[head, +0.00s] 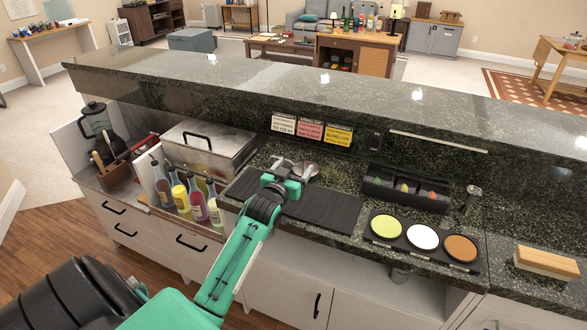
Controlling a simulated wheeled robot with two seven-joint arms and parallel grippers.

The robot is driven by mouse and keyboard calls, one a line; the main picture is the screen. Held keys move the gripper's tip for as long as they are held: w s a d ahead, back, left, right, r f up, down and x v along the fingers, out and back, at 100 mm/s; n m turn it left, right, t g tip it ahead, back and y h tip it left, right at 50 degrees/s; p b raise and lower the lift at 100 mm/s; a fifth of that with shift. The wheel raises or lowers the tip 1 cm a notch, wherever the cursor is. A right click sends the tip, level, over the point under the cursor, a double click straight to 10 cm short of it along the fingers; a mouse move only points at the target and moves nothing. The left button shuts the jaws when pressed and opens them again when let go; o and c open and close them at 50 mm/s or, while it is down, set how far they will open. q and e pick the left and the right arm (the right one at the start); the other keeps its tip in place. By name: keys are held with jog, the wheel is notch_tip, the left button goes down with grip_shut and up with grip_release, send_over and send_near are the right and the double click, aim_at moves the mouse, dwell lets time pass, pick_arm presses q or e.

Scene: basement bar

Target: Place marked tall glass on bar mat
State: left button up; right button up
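The black bar mat (326,208) lies on the dark green stone counter, along its front edge. My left arm reaches over the mat from the lower left. My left gripper (292,171) is above the back part of the mat, and its fingers are mostly hidden by its own wrist. Shiny silver-grey pieces (309,172) show just beside and behind the gripper. I cannot tell whether they are glass, metal ware or finger parts. I cannot make out a marked tall glass clearly. My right gripper is out of view.
Left of the mat stand several bottles (196,199) and a steel lidded box (208,146). To the right are a black garnish tray (407,188) and a holder with green, white and brown discs (423,238). Three small signs (310,130) line the raised back ledge.

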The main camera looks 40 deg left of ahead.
pick_arm(q)
jog(key=shift+s, duration=0.1)
jog(key=b+v, duration=0.2)
jog(key=v, duration=0.9)
jog(key=shift+s, duration=0.4)
